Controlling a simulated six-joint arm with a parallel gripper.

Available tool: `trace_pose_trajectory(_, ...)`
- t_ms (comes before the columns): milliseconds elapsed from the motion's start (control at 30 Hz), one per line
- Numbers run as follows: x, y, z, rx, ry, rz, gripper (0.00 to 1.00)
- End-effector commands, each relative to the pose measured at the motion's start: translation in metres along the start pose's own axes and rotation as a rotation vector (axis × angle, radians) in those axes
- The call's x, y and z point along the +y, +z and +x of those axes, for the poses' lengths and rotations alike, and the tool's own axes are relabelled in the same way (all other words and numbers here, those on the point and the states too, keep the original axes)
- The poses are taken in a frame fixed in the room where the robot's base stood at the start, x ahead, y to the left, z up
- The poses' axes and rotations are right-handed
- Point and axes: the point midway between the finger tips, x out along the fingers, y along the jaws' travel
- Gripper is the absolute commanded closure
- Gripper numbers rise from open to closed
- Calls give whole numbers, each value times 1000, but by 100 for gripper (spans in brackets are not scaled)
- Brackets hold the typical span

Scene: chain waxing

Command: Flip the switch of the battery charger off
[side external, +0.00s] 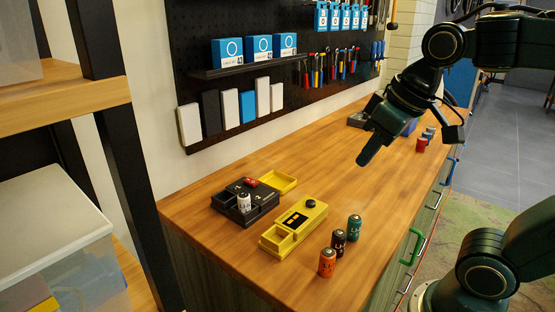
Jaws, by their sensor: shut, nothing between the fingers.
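The black battery charger (232,212) sits on the wooden bench at the left, with a yellow lid (277,181) open at its back right. A red part (250,182), which may be its switch, shows on its top; its position is too small to tell. A white battery (244,202) stands upright at the charger. My gripper (364,160) is shut and empty. It is above the bench, right of the charger and well apart from it, pointing down and left.
A yellow device (294,227) stands right of the charger. An orange battery (327,262), a dark battery (338,240) and a green battery (354,227) stand near the front edge. More small cylinders (422,144) stand farther back. The middle of the bench (330,175) is clear.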

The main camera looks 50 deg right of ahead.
Motion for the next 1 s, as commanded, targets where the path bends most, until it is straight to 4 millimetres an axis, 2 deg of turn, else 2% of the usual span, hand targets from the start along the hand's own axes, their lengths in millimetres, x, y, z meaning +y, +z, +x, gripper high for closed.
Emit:
trace_pose_trajectory(33, 0, -11, -1, -11, 1, 0, 100)
trace_pose_trajectory(467, 5, -89, 0, -97, 3, 0, 100)
trace_pose_trajectory(767, 10, -141, 14, -155, 4, 0, 100)
trace_pose_trajectory(1000, 14, -179, 31, -203, 4, -1, 100)
